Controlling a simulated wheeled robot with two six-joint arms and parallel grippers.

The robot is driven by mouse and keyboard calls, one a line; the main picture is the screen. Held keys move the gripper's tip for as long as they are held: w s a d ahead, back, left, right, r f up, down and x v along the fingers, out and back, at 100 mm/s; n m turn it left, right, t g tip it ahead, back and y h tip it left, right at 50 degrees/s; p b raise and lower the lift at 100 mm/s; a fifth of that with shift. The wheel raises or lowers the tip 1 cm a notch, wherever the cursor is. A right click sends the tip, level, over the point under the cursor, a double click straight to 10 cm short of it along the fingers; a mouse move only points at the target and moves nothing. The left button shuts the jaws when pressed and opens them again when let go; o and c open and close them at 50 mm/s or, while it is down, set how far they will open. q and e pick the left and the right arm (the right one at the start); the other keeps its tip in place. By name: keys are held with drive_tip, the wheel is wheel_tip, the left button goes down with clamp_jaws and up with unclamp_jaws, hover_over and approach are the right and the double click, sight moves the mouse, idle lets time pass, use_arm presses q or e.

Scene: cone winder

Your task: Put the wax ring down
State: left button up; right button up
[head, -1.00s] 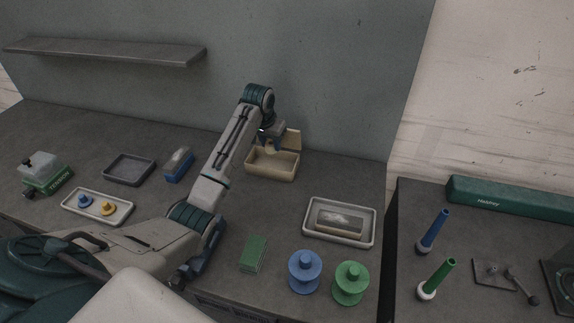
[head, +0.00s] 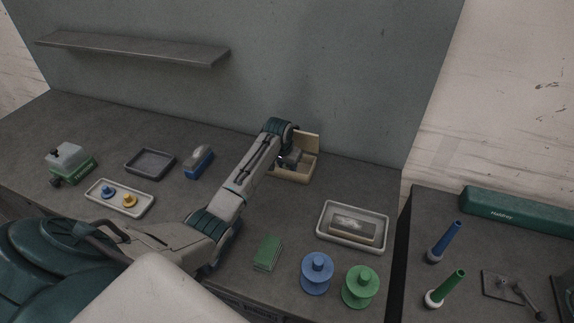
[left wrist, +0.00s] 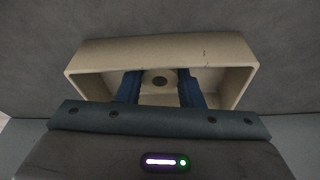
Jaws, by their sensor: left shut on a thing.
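The wax ring (left wrist: 158,91) is pale tan with a dark hole and shows between my left fingers in the left wrist view. My left gripper (left wrist: 158,79) is shut on it, one blue finger on each side. The fingers and ring are within the outline of an open tan box (left wrist: 160,49); I cannot tell whether the ring touches its floor. In the head view the box (head: 293,180) stands at the back of the table with its lid raised, and my left wrist (head: 289,157) hides the ring and part of the inside. My right gripper is not in view.
A grey tray with a block (head: 382,234) lies to the right of my arm. A green block (head: 268,253), a blue spool (head: 317,275) and a green spool (head: 361,288) stand in front. A dark empty tray (head: 150,163) and a blue-based brush (head: 198,163) are left.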

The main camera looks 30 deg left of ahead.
use_arm(q)
drive_tip(key=o, duration=0.7)
drive_tip(key=shift+o, duration=1.2)
drive_tip(key=shift+r, duration=0.5)
drive_tip(key=b+v, duration=0.2)
drive_tip(key=v, duration=0.9)
drive_tip(key=shift+b, duration=0.3)
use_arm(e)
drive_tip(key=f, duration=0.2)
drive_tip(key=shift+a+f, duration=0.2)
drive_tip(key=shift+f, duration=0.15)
use_arm(q)
drive_tip(key=shift+s+r, duration=0.1)
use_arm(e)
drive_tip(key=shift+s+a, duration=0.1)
